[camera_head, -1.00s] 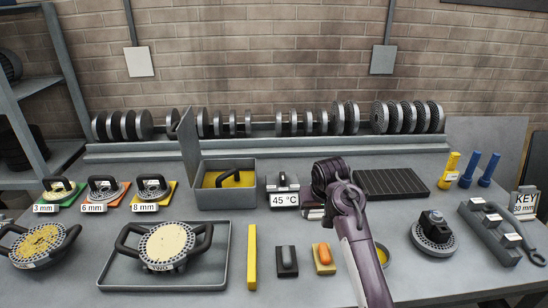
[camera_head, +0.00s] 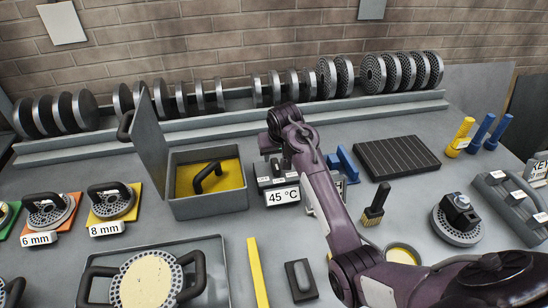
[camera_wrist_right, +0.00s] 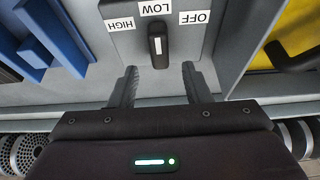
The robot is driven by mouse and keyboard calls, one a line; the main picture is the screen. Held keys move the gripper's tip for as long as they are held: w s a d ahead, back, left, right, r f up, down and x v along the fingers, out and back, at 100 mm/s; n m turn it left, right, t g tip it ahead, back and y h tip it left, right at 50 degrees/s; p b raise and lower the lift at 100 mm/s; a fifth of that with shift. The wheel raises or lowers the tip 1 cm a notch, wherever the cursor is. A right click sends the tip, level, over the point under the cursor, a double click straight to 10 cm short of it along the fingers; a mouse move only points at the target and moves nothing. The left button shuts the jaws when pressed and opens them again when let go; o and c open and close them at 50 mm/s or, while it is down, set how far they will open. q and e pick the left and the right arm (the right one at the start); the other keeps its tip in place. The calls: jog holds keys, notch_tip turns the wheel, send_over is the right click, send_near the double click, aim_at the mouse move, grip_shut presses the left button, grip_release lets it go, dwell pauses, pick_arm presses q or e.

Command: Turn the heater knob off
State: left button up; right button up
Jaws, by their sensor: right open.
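The heater (camera_head: 264,184), a small grey box with a 45 °C sign (camera_head: 283,197), stands right of the open yellow-lined box. Its dark knob (camera_wrist_right: 157,40) shows in the right wrist view below upside-down HIGH, LOW and OFF labels. The knob's white mark lines up with LOW, the middle label. My right gripper (camera_wrist_right: 159,68) is open, with one finger on each side of the knob's near end; I cannot tell whether they touch it. In the head view my right gripper (camera_head: 274,150) is above and behind the heater, partly hidden by its own arm. My left gripper is not in view.
The open grey box (camera_head: 208,208) with a raised lid is close to the heater's left. A blue stand (camera_head: 345,163) and a dark grooved plate (camera_head: 396,157) are on its right. A rack of discs (camera_head: 290,92) runs behind. My right arm crosses the bench's right front.

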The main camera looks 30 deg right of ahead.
aim_at(278, 163)
jog(key=x, duration=0.3)
jog(key=shift+w+d+f, duration=0.1)
jog(key=shift+w+f, duration=0.15)
jog(key=shift+f, duration=0.05)
jog(key=shift+w+f, duration=0.15)
jog(key=shift+f, duration=0.1)
jog(key=shift+c, duration=0.8)
grip_shut()
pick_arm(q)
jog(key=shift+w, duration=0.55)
pick_arm(e)
jog(key=shift+m, duration=0.4)
jog(key=m+h, duration=0.1)
jog(key=m, duration=0.1)
jog(key=m+g+h, duration=0.1)
jog(key=m, duration=0.2)
jog(key=shift+m, duration=0.3)
jog(key=m+g, duration=0.1)
jog(key=m, duration=0.1)
jog(key=m+g+h, duration=0.1)
jog(key=m, duration=0.2)
jog(key=shift+s, duration=0.2)
jog(key=shift+m, duration=0.3)
